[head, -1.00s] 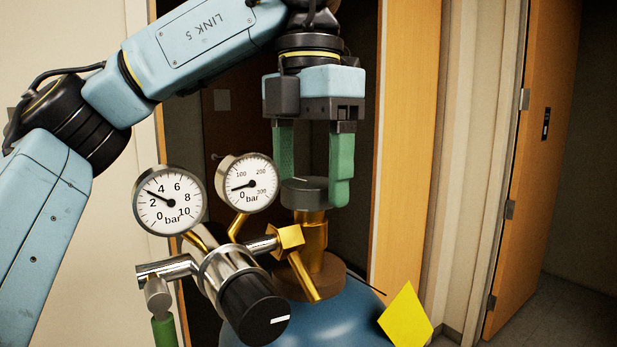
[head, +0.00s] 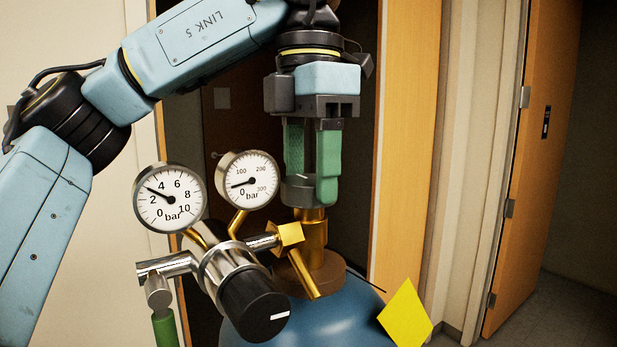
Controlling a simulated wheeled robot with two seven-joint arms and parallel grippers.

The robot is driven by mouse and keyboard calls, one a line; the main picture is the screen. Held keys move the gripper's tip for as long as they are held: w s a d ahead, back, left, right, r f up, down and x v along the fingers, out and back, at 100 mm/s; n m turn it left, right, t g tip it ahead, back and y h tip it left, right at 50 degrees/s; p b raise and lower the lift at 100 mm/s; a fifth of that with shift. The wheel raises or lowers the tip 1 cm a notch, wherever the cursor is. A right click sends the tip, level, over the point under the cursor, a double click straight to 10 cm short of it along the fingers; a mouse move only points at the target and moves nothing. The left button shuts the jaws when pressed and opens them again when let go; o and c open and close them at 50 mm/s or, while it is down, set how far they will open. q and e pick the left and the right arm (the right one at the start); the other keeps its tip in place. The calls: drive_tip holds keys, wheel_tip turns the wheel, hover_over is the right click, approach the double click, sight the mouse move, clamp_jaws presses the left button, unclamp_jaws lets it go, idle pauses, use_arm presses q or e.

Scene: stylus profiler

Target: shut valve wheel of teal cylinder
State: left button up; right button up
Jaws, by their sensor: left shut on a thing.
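The teal cylinder (head: 335,314) stands at the lower middle of the head view, its rounded blue top showing. A brass valve (head: 312,235) rises from it. The dark grey valve wheel (head: 297,189) sits on top of the valve, partly hidden by green fingers. My left gripper (head: 311,182) points down from above and is shut on the valve wheel, one finger on each side of it. My right gripper is not in view.
A regulator with a black knob (head: 254,303) and two round gauges (head: 169,199) (head: 248,179) sits just left of the valve. A yellow diamond label (head: 406,315) is on the right. A wooden door (head: 530,170) stands behind at right.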

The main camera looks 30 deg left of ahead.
sight(309, 179)
use_arm(q)
drive_tip(key=o, duration=1.3)
wheel_tip(309, 179, up, 3)
drive_tip(key=p, duration=0.3)
drive_tip(key=shift+r, duration=2)
drive_tip(key=shift+r, duration=3.75)
